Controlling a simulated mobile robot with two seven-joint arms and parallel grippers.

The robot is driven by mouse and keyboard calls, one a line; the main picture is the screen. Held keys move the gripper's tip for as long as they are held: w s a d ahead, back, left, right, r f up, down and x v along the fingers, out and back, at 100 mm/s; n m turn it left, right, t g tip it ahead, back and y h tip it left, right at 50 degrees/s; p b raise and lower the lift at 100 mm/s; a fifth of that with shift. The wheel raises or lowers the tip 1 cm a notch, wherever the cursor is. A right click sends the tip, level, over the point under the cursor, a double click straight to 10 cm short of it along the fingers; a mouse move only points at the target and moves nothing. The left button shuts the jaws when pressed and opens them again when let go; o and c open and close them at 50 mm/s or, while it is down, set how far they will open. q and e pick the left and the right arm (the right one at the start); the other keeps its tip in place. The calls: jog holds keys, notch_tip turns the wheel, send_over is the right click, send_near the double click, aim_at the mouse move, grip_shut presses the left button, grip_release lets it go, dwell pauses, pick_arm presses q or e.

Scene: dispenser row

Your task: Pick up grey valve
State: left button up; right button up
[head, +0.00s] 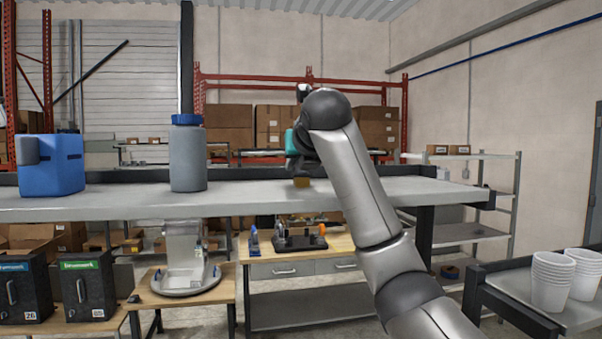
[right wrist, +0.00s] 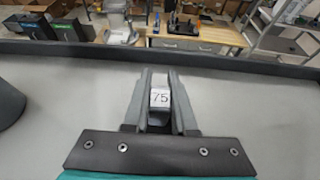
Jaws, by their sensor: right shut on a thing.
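My right gripper (head: 300,168) is low over the grey shelf top, seen from behind my arm. In the right wrist view its two fingers (right wrist: 160,82) are shut on a small grey piece with a white label reading 75 (right wrist: 160,98), which I take to be the grey valve. I cannot tell whether the held piece touches the shelf. My left gripper is not in view.
On the grey shelf (head: 110,205) stand a blue container (head: 52,165) and a grey cylinder with a blue cap (head: 188,160), both left of my gripper. White cups (head: 552,280) stand at the lower right. The shelf between cylinder and gripper is clear. A dark raised lip (right wrist: 250,62) runs along its far edge.

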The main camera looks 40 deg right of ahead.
grip_shut()
jog(key=shift+r, duration=0.1)
notch_tip(320, 180, up, 20)
dwell(1.5)
